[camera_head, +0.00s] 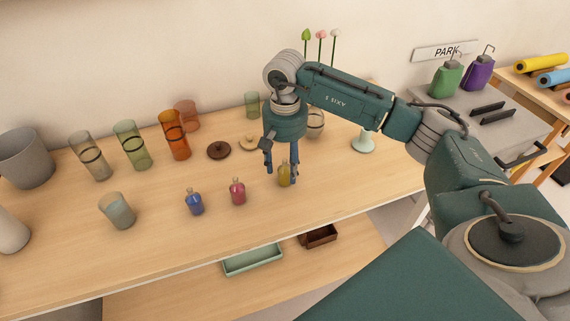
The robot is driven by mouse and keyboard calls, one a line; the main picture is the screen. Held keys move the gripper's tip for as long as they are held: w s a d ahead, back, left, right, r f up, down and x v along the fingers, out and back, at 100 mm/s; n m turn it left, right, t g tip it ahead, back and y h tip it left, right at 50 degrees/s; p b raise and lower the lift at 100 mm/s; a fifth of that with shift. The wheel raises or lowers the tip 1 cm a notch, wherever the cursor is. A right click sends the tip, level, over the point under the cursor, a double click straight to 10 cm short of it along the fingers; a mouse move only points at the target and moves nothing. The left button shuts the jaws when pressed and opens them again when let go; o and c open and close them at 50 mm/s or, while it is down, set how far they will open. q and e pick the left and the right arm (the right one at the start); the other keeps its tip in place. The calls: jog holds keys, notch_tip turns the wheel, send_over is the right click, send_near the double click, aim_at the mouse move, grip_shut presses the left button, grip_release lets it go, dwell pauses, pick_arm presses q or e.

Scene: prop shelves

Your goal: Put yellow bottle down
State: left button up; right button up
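The yellow bottle (285,176) is small and upright, and appears to stand on the wooden table top (330,190) near its front edge. My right gripper (281,175) points down over it, with one finger on each side of the bottle. The fingers look spread, with a visible gap between the left finger and the bottle. Contact on the right side is hard to tell. A blue bottle (194,202) and a red bottle (237,191) stand to the left in a rough row with it. My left gripper is not in view.
Several tinted glasses, including an orange one (174,136), stand behind to the left. A dark round lid (218,150) and a pale green stand (363,143) are near the gripper. A green tray (253,262) and a brown tray (318,237) are on the lower shelf.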

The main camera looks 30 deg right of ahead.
jog(key=shift+r, duration=0.15)
jog(key=shift+r, duration=0.25)
notch_tip(320, 180, up, 11)
jog(key=shift+f+b, duration=0.2)
jog(key=shift+b, duration=0.75)
jog(key=shift+r, duration=0.5)
